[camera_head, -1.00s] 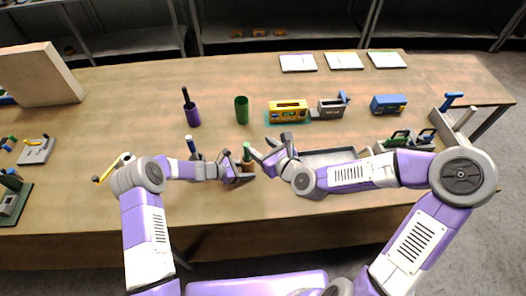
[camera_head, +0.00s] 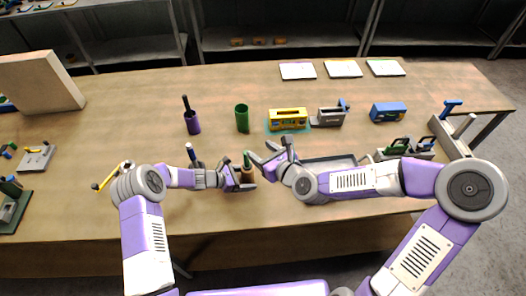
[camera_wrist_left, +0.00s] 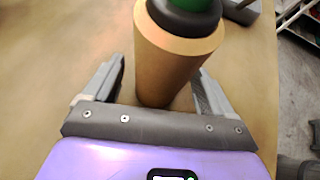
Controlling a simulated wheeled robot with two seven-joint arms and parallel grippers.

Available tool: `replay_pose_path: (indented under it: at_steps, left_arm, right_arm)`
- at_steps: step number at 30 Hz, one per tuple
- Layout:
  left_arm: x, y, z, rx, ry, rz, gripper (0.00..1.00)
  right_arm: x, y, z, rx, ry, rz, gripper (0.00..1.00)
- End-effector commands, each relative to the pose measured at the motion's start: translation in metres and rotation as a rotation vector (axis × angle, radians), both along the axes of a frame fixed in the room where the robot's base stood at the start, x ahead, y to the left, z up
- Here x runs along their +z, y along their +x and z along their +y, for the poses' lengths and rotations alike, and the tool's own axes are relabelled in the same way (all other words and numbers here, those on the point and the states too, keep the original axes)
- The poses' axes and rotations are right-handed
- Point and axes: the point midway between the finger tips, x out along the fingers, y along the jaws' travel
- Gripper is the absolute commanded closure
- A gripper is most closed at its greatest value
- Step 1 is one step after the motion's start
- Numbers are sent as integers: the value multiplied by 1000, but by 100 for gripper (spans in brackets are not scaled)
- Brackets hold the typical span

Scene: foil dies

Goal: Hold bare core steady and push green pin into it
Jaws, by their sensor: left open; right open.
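The bare core (camera_head: 248,174) is a tan-brown cylinder standing upright near the table's front middle. In the left wrist view the core (camera_wrist_left: 170,62) stands between the fingers, with gaps visible at both sides. The green pin (camera_head: 246,158) is upright at the core's top; a dark collar and green part (camera_wrist_left: 192,6) show at the top of the wrist view, cut off by the frame. How deep it sits cannot be told. My left gripper (camera_head: 243,180) is open around the core. My right gripper (camera_head: 268,153) is open and empty, just right of the pin.
A purple cup (camera_head: 193,124) with a dark rod and a green cup (camera_head: 242,118) stand behind. A yellow box (camera_head: 288,119), a grey fixture (camera_head: 331,116) and a blue box (camera_head: 388,112) are farther right. A grey tray (camera_head: 328,163) lies partly behind my right arm.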

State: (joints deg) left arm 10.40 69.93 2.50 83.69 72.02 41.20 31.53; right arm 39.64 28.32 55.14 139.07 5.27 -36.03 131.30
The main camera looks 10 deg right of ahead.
Motion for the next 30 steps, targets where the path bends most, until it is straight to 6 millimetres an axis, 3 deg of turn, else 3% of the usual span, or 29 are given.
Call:
replay_pose_path:
  at_steps: [5, 18, 24, 30]
  left_arm:
    - [7, -3, 13, 4, 0, -1, 15]
    - [49, -26, 86, 3, 1, 0, 15]
    - [57, -31, 100, 1, 0, 0, 15]
    - [58, -31, 101, 0, 0, 0, 15]
  right_arm:
    - [0, 0, 0, 0, 0, 0, 41]
    - [0, 0, 0, 0, 0, 0, 41]
    - [0, 0, 0, 0, 0, 0, 41]
    - [0, 0, 0, 0, 0, 0, 41]
